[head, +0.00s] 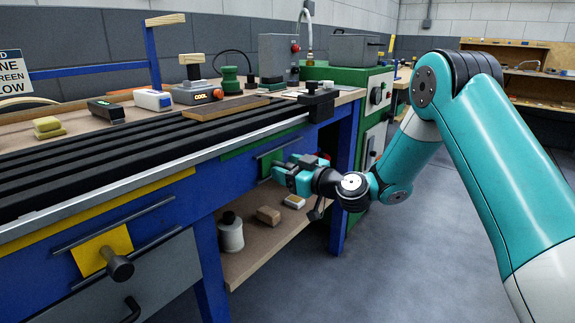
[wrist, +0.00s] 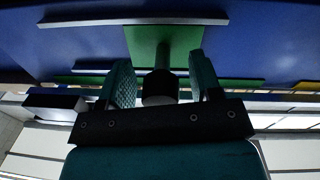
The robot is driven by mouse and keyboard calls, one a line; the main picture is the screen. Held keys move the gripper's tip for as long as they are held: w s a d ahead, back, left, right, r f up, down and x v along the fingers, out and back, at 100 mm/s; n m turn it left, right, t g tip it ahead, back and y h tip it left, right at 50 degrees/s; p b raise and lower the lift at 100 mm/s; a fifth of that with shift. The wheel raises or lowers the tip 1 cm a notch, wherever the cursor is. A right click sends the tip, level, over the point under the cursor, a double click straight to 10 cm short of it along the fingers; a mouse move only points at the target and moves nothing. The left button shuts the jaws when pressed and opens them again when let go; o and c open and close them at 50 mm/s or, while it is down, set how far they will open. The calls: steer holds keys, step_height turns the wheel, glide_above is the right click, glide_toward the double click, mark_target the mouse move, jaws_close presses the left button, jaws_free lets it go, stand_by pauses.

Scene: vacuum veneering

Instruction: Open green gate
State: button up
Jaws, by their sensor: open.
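The green gate (head: 264,166) is a small green plate between two dark rails on the blue bench front, partly hidden by my gripper (head: 284,172) in the head view. The wrist view shows the green plate (wrist: 146,42) straight ahead, with a dark round knob (wrist: 158,86) standing out from it. My gripper (wrist: 161,72) is open, with one finger on each side of the knob. A gap shows between the knob and each finger.
A yellow gate (head: 90,252) with a black knob sits nearer on the same front. Below is a wooden shelf (head: 262,252) with a white spool (head: 230,234) and small blocks. A blue bench leg (head: 345,165) stands just beyond my gripper. The floor (head: 420,255) at right is clear.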

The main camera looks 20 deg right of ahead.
jaws_close()
steer(key=w+d+b, duration=0.1)
steer(key=w+d, duration=0.1)
steer(key=w+d+b, duration=0.1)
steer(key=d+b, duration=0.1)
steer(key=d, duration=0.1)
steer(key=shift+w, duration=0.4)
steer(key=shift+w+d, duration=0.2)
steer(key=shift+d, duration=0.05)
jaws_free()
